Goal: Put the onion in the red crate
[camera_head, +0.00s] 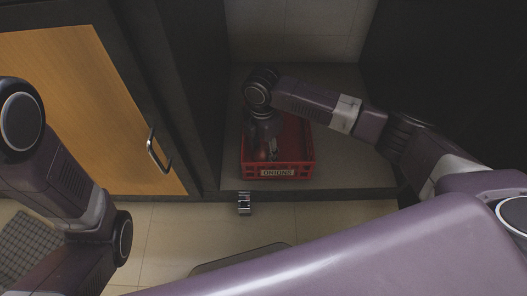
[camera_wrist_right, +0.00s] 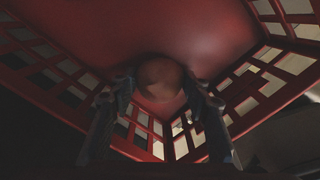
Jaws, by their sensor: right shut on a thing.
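The red crate (camera_head: 278,171) stands on a grey surface inside a dark recess, its label on the front wall. My right gripper (camera_head: 268,150) reaches down into the crate from above, seen dimly in the head view. In the right wrist view the fingers of my right gripper (camera_wrist_right: 158,95) are closed around a round brownish onion (camera_wrist_right: 160,78), with the red crate's floor and slotted walls (camera_wrist_right: 270,85) around it. I cannot tell whether the onion touches the crate floor. My left arm shows at the left of the head view, but its gripper does not.
A wooden cabinet door (camera_head: 85,110) with a metal handle (camera_head: 158,150) is left of the recess. A small shiny metal object (camera_head: 244,203) sits at the recess's front edge, below the crate. The grey surface right of the crate is clear.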

